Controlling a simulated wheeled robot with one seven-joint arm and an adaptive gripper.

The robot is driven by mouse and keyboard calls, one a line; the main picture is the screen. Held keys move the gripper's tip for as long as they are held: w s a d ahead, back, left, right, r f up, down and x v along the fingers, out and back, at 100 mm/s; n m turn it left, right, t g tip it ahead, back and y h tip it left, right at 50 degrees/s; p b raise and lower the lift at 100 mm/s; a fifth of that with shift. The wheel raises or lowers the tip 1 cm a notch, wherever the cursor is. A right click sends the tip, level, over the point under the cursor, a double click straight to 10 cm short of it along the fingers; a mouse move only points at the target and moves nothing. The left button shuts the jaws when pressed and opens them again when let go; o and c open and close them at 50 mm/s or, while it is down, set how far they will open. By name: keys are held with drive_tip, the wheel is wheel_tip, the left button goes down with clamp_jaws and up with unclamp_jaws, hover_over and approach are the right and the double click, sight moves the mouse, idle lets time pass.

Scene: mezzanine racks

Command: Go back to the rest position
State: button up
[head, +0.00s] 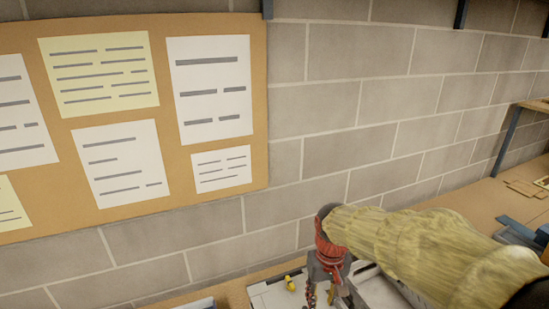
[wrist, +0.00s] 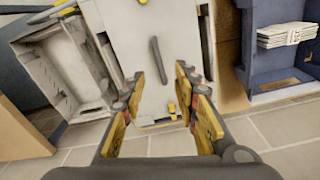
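My gripper (head: 332,292) is low in the head view, below the red and dark wrist at the end of my arm in its yellowish sleeve. Its tips run toward the bottom edge there. In the wrist view my gripper (wrist: 158,80) has its two yellow and dark fingers spread wide apart. Nothing is held between them. Behind the fingers is a pale panel (wrist: 132,50) with a dark handle (wrist: 158,60); the fingers look apart from it, though the exact distance is hard to tell.
A cork board (head: 172,130) with several papers hangs on the grey block wall (head: 320,130). A wooden worktop (head: 475,200) runs along the wall at right. A small yellow object (head: 290,284) lies near my gripper. The wrist view shows a blue bin (wrist: 255,97) with papers (wrist: 285,35) and an open pale container (wrist: 58,104).

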drive_tip(key=s+d+r+m+t+b, duration=0.1)
drive_tip(key=s+d+r+t+b, duration=0.1)
drive_tip(key=s, duration=0.7)
drive_tip(key=s+d+r+m+t+b, duration=0.1)
drive_tip(key=s+d+r+t+b, duration=0.2)
drive_tip(key=s, duration=0.6)
drive_tip(key=shift+d+r, duration=0.4)
drive_tip(key=shift+d, duration=0.5)
drive_tip(key=shift+s, duration=0.1)
